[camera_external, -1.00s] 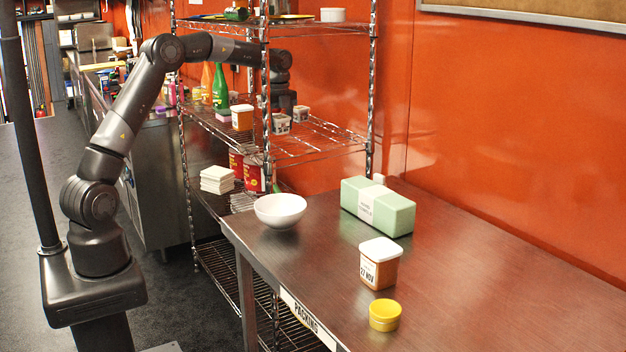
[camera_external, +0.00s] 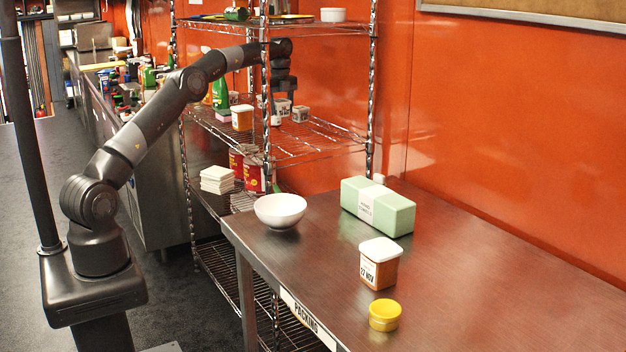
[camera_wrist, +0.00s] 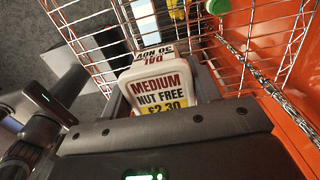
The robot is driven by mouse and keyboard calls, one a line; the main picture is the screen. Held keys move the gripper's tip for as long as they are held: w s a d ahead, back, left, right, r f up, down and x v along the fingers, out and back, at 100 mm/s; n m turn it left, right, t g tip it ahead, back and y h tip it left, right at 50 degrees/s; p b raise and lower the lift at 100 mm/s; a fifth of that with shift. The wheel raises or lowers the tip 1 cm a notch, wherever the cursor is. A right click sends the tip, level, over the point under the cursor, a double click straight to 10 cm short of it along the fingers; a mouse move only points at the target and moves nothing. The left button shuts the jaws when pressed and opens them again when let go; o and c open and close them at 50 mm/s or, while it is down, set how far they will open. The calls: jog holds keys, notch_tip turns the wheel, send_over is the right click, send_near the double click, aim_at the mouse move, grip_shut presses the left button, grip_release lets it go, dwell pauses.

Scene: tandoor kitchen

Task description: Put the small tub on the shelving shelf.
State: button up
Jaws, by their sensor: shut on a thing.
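The small tub (camera_wrist: 160,97) is white, with a label reading "MEDIUM NUT FREE £2.30". It fills the middle of the wrist view, between the fingers of my gripper (camera_external: 281,92), which is shut on it. In the external view the small tub (camera_external: 284,106) shows under my gripper, at the middle shelf of the wire shelving (camera_external: 310,143). I cannot tell whether its base touches the wires. The shelving's front post partly hides this area.
An orange tub (camera_external: 242,118) and green bottle (camera_external: 220,94) stand to the left. The shelf's right part is clear. The upper shelf (camera_external: 300,22) is overhead.

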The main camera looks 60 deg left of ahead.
aim_at(281, 138)
jog(key=shift+f, duration=3.85)
jog(key=shift+f, duration=0.15)
jog(key=o, duration=1.1)
jog(key=shift+c, duration=0.2)
jog(key=shift+r, duration=3.9)
